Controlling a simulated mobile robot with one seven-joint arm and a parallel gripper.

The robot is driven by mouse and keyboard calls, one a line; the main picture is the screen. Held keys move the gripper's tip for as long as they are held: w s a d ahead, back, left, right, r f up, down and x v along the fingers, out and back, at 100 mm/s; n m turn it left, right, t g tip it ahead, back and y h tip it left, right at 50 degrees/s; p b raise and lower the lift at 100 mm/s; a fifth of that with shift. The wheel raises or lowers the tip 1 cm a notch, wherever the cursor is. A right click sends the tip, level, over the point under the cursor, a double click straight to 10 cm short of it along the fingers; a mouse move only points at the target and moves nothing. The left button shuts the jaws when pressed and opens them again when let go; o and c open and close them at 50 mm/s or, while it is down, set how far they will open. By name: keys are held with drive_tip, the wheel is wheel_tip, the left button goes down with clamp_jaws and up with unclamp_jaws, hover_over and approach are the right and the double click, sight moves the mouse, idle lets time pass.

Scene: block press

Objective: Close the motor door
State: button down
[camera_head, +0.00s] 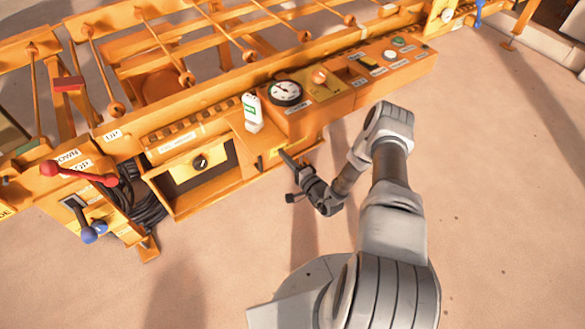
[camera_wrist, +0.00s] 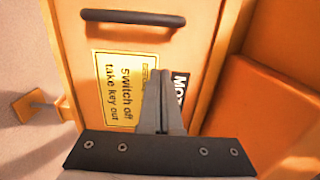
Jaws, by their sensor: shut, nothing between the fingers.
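The motor door (camera_wrist: 205,30) is an orange panel in the wrist view. It bears a black bar handle (camera_wrist: 133,17), a yellow sign (camera_wrist: 118,88) reading "Switch off take key out", and a dark label partly hidden by my fingers. My gripper (camera_wrist: 165,75) is shut and empty in front of the door's face, over the edge of the sign. I cannot tell whether the fingertips touch it. In the head view my gripper (camera_head: 284,154) is beside the machine's lower front, below the gauge. How far the door stands open is unclear.
The orange machine fills the upper left, with a round gauge (camera_head: 286,92), a white-green bottle-like item (camera_head: 252,112), and a recess with a black knob (camera_head: 201,161). Red (camera_head: 78,173) and blue (camera_head: 90,234) levers stand at left. Sandy floor lies free in front.

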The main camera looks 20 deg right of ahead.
drive_tip(key=shift+w+a+b, duration=0.25)
drive_tip(key=shift+a, duration=0.55)
drive_tip(key=shift+w+a+b, duration=0.2)
drive_tip(key=shift+w+a, duration=0.05)
drive_tip(key=shift+a, duration=0.5)
drive_tip(key=shift+w+a+b, duration=0.25)
drive_tip(key=shift+a, duration=0.55)
